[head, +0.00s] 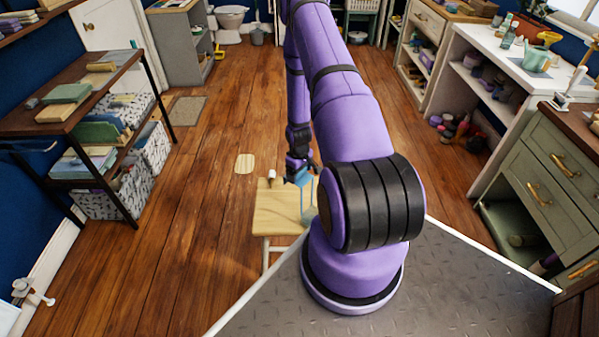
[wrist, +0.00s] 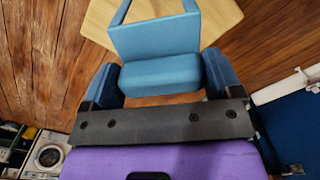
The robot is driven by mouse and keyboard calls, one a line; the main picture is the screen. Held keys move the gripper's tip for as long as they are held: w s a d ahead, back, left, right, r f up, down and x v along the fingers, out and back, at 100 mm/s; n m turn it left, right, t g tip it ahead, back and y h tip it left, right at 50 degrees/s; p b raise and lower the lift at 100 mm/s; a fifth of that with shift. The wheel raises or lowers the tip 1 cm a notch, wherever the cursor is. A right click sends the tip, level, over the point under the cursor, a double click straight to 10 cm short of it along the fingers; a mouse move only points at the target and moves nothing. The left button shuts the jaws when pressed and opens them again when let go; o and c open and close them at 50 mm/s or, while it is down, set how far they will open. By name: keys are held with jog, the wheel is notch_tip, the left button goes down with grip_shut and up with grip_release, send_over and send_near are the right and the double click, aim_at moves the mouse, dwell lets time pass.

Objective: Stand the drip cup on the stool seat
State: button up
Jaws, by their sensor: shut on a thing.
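The drip cup (wrist: 155,38) is blue, with flat walls and a thick block-like part (wrist: 160,75) between my fingers. My gripper (wrist: 161,82) is shut on that block in the wrist view. In the head view my gripper (head: 298,170) is at the stool's far edge, and the cup's pale blue part (head: 308,200) shows beside my arm, in front of the seat. The pale wooden stool seat (head: 275,212) also lies behind the cup in the wrist view (wrist: 225,18). I cannot tell whether the cup touches the seat. My arm hides the seat's right side.
A small pale-and-brown item (head: 272,178) shows at the seat's far edge. A dark shelf rack (head: 75,115) stands left, and a white counter (head: 510,65) right. The floor left of the stool is clear.

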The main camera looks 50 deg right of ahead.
jog(key=shift+f, duration=0.55)
dwell(0.4)
jog(key=o, duration=0.8)
jog(key=shift+r, duration=0.15)
jog(key=shift+r, duration=3.9)
jog(key=shift+w+r, duration=0.1)
notch_tip(320, 180, up, 11)
jog(key=shift+f, duration=0.2)
